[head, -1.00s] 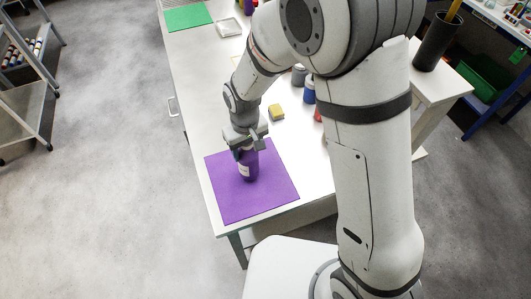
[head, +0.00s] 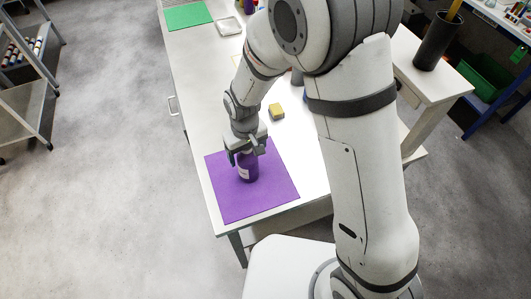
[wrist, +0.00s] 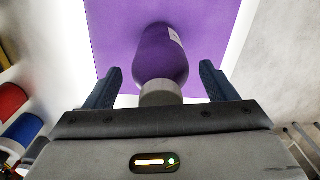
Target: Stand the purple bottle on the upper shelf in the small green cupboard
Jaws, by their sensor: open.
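The purple bottle (head: 248,168) stands upright on a purple mat (head: 232,208) at the near end of the white table. It has a white label and a grey cap. In the wrist view the bottle (wrist: 161,58) lies between the two blue fingers of my gripper (wrist: 160,85), with a gap on each side. My gripper (head: 246,152) is open at the top of the bottle in the head view. The small green cupboard is not recognisable in either view.
A yellow sponge-like block (head: 276,111) lies on the table (head: 205,100) behind the mat. A green mat (head: 188,16) and a white tray (head: 229,27) are farther back. Red and blue containers (wrist: 22,130) show left in the wrist view. A grey shelf rack (head: 22,105) stands at the left.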

